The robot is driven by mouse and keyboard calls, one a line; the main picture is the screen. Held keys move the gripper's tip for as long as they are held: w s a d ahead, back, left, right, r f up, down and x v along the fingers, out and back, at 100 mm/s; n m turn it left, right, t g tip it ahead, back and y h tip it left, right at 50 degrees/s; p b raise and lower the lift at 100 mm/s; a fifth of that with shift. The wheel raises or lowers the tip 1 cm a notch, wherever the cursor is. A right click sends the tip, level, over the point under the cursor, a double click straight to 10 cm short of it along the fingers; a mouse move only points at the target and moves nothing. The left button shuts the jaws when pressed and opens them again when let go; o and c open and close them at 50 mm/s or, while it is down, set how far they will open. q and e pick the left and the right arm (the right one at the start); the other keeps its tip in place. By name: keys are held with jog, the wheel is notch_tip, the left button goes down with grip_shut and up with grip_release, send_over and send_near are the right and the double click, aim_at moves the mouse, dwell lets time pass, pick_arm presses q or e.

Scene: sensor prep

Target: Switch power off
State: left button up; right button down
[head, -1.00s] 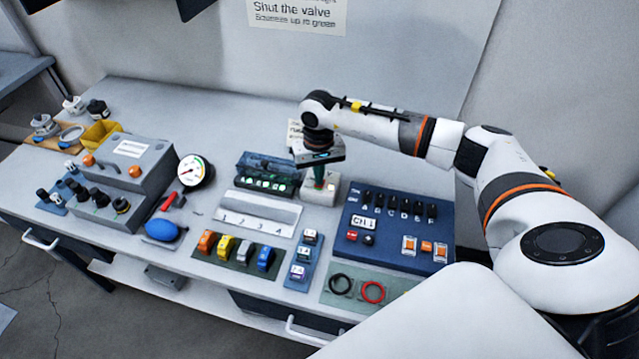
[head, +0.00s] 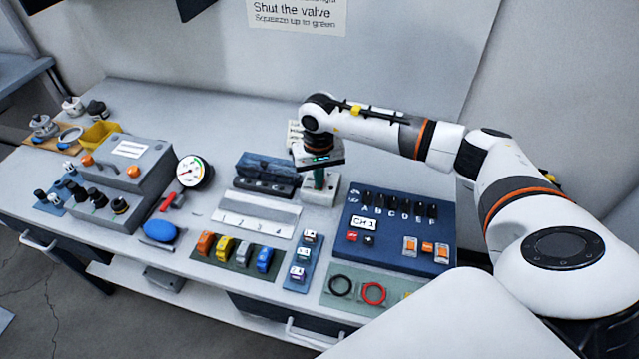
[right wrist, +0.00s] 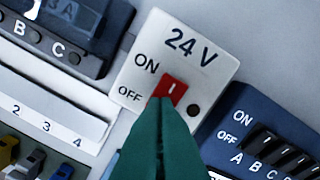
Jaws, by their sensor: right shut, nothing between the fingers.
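The white power box (right wrist: 205,75) is marked 24 V, ON and OFF. It carries a red rocker switch (right wrist: 173,88) and a small dark round spot (right wrist: 193,110). Contact looks likely but is not certain. My left gripper is out of view.
A dark module (head: 268,172) with no lit lamps stands left of the power box. The blue panel (head: 400,245) with several switches is to its right. A white numbered strip (head: 258,213) and coloured connectors lie in front. Bare table lies behind the dark module.

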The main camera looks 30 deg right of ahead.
jog(key=shift+r+p, duration=0.5)
jog(key=shift+r, duration=0.35)
jog(key=shift+r+p, duration=1.15)
jog(key=shift+r, duration=1.4)
